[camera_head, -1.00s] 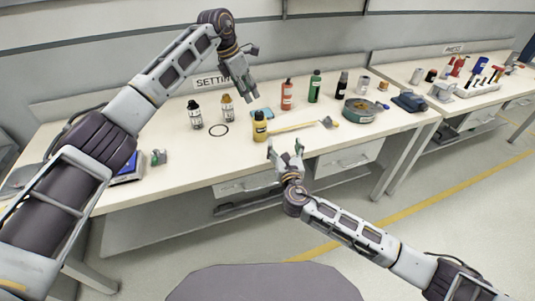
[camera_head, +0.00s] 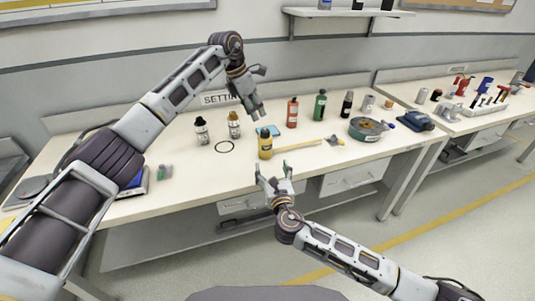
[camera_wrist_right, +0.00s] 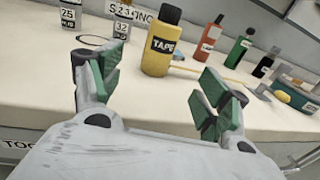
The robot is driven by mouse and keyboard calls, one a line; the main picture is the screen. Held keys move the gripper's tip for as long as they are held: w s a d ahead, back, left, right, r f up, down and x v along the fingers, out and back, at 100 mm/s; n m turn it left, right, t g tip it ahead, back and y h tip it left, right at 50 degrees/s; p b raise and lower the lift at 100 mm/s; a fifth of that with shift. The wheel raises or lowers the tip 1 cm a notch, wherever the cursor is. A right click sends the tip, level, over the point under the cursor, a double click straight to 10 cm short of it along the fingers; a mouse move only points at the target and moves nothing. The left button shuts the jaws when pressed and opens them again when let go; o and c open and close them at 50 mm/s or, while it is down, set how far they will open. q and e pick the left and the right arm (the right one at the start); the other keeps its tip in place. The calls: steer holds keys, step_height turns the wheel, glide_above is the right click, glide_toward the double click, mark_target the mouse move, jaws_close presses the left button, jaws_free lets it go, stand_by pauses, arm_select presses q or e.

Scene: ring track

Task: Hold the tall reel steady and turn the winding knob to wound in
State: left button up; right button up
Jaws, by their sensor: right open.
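A round, low grey-green drum (camera_head: 366,131) with a dark open top and a blue part at its right edge sits at the right end of the near bench; it looks like a reel. It is partly in the right wrist view (camera_wrist_right: 294,98). I cannot tell a winding knob on it, nor see another, taller reel. My left gripper (camera_head: 254,112) hangs over the bench behind the yellow bottle, clear of the drum; its jaw gap is unclear. My right gripper (camera_head: 274,170) is open and empty at the bench's front edge, left of the drum; its green-padded fingers (camera_wrist_right: 160,88) are spread.
A yellow TAPE bottle (camera_head: 265,147) stands just beyond my right gripper. White-labelled bottles (camera_head: 202,131), a black ring (camera_head: 225,147), a red bottle (camera_head: 292,112), a green bottle (camera_head: 320,105) and a wooden-handled tool (camera_head: 305,144) share the bench (camera_head: 215,177). A second bench continues right.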

mark_target(267, 150)
steer(key=shift+w+a, duration=0.35)
steer(key=shift+w, duration=1.8)
steer(key=shift+w+a, duration=0.35)
steer(key=shift+w, duration=1.75)
steer(key=shift+w+a, duration=0.35)
steer(key=shift+w, duration=1.8)
